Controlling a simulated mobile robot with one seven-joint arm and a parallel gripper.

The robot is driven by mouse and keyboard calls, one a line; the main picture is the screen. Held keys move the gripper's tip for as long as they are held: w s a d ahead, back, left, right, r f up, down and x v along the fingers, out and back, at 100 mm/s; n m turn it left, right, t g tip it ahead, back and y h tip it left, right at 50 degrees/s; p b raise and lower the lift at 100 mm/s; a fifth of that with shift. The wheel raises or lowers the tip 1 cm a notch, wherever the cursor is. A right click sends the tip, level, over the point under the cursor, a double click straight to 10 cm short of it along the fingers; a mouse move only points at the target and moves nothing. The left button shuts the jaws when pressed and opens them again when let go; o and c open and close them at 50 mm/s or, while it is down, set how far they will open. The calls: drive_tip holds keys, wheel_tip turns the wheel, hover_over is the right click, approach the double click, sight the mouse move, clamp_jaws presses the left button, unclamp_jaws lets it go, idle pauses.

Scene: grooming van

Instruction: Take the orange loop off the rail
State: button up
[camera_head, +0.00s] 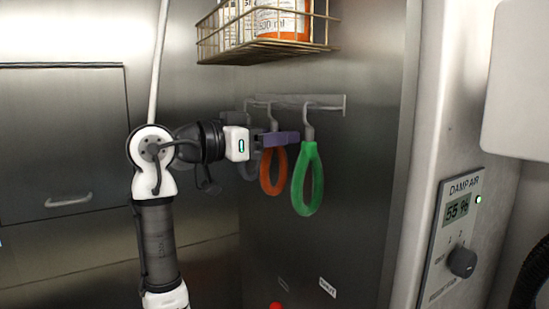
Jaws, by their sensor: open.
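The orange loop (267,172) hangs from the rail (325,103) by a grey hook, between a green loop (308,178) on the right and a grey loop (248,167) on the left. My gripper (291,138) is open, with its purple-grey fingers across the top of the orange loop, just below the hook. The fingers hide part of the loop's top. I cannot tell whether the loop lies between the fingers or behind them.
A wire basket (270,50) with bottles is mounted above the rail. A panel with a display and a knob (462,262) is on the right. A drawer or cabinet front with a handle (68,200) is on the left. The wall below the loops is mostly clear.

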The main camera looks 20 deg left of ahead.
clamp_jaws()
idle(0.5)
